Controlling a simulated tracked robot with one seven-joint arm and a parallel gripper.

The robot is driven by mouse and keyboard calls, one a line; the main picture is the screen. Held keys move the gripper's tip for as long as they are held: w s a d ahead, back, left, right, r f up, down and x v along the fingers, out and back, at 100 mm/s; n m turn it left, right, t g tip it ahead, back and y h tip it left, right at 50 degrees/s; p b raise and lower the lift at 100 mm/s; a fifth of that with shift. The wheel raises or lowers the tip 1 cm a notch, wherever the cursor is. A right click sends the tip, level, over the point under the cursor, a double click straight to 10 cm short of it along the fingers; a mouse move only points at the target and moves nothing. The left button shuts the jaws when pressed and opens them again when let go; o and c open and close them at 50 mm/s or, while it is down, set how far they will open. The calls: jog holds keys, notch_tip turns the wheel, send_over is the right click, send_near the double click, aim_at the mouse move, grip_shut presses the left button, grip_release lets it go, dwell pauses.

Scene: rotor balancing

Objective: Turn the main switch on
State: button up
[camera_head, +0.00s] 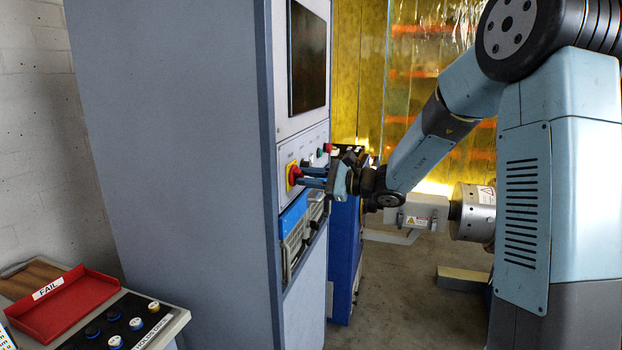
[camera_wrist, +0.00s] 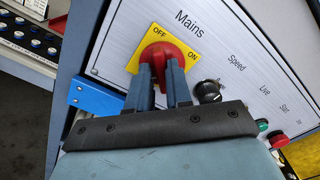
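The main switch (camera_wrist: 163,50) is a red rotary knob on a yellow plate (camera_wrist: 134,62), under the word "Mains" in the wrist view. The plate reads OFF at the upper left and ON at the right. In the head view the switch (camera_head: 292,174) sits on the front of the grey cabinet. My gripper (camera_wrist: 162,68) is at the switch, its two blue fingers a small gap apart and pointing at the knob. It also shows in the head view (camera_head: 301,177). The fingers hide the lower part of the knob; whether they press on it, I cannot tell.
A black knob (camera_wrist: 207,91), a green button (camera_wrist: 262,125) and a red button (camera_wrist: 275,138) lie right of the switch. The tall grey cabinet (camera_head: 180,130) fills the middle left. A red FAIL tray (camera_head: 65,304) sits at lower left. A blue cabinet (camera_head: 345,260) stands behind.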

grip_shut()
jog(key=shift+a+m, duration=0.1)
jog(key=shift+m, duration=8.8)
jog(key=shift+w, duration=0.1)
jog(key=shift+o, duration=2.1)
grip_release()
